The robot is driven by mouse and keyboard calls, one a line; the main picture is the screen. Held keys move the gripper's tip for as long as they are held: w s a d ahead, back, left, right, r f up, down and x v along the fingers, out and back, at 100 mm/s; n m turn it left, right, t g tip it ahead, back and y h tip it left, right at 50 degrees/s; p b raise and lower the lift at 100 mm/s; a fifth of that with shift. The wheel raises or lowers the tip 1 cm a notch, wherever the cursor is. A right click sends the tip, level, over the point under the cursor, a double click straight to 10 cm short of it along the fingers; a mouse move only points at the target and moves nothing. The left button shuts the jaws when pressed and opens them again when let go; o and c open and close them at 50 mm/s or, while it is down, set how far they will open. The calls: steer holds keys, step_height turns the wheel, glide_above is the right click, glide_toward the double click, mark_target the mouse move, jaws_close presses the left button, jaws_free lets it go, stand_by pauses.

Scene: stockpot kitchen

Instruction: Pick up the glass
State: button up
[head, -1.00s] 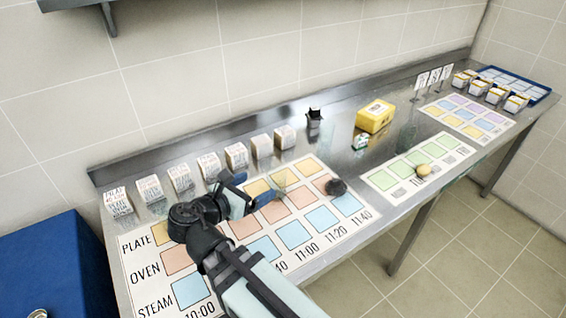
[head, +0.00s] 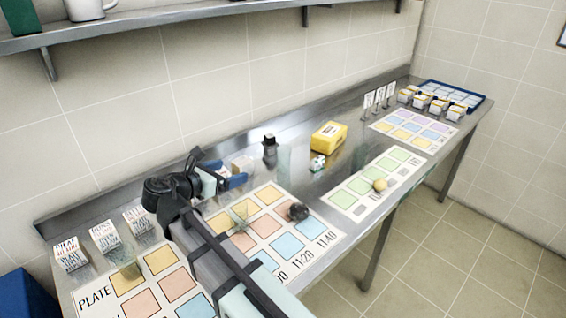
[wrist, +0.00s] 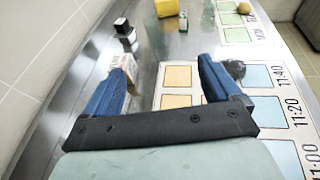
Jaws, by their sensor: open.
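I cannot make out the glass with certainty. A faint see-through shape (head: 240,213) stands over the yellow squares of the printed chart in the head view, and another (head: 125,270) shows over the chart's left part; either may be glass. My gripper (head: 229,174) is above the back edge of the chart, near the row of white boxes. In the wrist view my gripper (wrist: 160,72) has its two blue fingers wide apart, with nothing held between them. Part of the counter is hidden behind my arm.
A dark round lump (head: 298,211) lies on the chart (head: 325,222). White labelled boxes (head: 106,236) line the back. A small black container (head: 269,146), yellow box (head: 328,137) and small green-white box (head: 317,162) stand farther right. A yellow ball (head: 380,185) lies on the green-square card.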

steer(key=w+d+m+g+h, duration=0.1)
steer(key=w+d, duration=0.2)
steer(key=w, duration=0.5)
steer(key=w+d+m+g+h, duration=0.1)
steer(key=w+d, duration=0.2)
steer(key=w, duration=0.6)
glide_toward(288, 150)
steer(key=x, duration=0.9)
steer(key=shift+d+f, duration=0.1)
steer(key=shift+f, duration=0.05)
steer(key=shift+c, duration=0.3)
steer(key=c, duration=1.1)
